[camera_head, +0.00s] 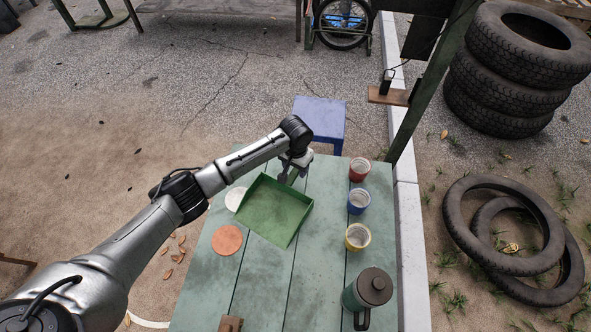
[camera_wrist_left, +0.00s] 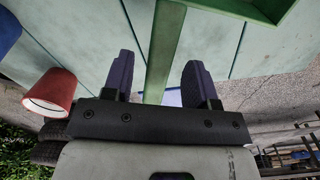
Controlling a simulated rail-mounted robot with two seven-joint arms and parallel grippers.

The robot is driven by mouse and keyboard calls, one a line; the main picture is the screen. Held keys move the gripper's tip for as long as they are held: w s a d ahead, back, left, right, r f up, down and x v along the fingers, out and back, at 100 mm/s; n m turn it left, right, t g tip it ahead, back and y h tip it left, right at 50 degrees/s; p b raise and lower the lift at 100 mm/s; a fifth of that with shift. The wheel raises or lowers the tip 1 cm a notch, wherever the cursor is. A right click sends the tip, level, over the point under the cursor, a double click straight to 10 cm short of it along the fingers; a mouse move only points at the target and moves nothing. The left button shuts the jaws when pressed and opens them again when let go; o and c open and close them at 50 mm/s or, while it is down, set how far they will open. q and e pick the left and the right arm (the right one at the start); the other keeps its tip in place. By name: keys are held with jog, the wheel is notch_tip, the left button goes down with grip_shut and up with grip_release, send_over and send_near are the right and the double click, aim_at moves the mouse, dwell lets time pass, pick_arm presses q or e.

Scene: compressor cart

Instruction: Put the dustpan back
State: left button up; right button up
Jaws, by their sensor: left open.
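The green dustpan (camera_head: 275,208) lies on the pale green table (camera_head: 313,283), its open tray facing up. My left gripper (camera_head: 290,172) is over the dustpan's far edge in the head view. In the left wrist view, my left gripper (camera_wrist_left: 160,80) is open, with a narrow green and brown bar, apparently the dustpan's handle (camera_wrist_left: 165,45), between its fingers. The fingers look apart from it. A corner of the green tray (camera_wrist_left: 262,8) shows at the top. My right gripper is not in view.
Red (camera_head: 359,169), blue (camera_head: 359,201) and yellow (camera_head: 357,237) cups line the table's right side, with a dark green mug (camera_head: 368,292) nearer. A white disc (camera_head: 235,199) and an orange disc (camera_head: 227,240) lie left. A blue stool (camera_head: 320,117) stands behind; a green post (camera_head: 430,90) rises right.

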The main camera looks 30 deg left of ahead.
pick_arm(q)
notch_tip(320, 180, up, 8)
jog(key=p, duration=0.3)
jog(key=s+d+f+m, duration=0.1)
jog(key=s+d+f, duration=0.2)
jog(key=s, duration=0.3)
jog(key=s+d+f+m+t+h, duration=0.1)
jog(key=s+d+f, duration=0.2)
jog(key=s+d, duration=0.2)
jog(key=s+d+f+m, duration=0.1)
jog(key=s+d+f, duration=0.3)
jog(key=s, duration=0.3)
jog(key=shift+s+m+h, duration=0.1)
jog(key=shift+m+h, duration=0.2)
jog(key=shift+h, duration=0.1)
jog(key=shift+t, duration=0.8)
jog(key=s, duration=0.6)
jog(key=s+r, duration=0.1)
jog(key=s, duration=0.3)
jog(key=shift+a, duration=0.2)
jog(key=s+a+r+n+t+y, duration=0.1)
jog(key=s+a+r, duration=0.3)
jog(key=s, duration=0.5)
jog(key=shift+s+a+y, duration=0.2)
jog(key=shift+s+y, duration=0.1)
jog(key=shift+s, duration=0.05)
jog(key=shift+r, duration=0.15)
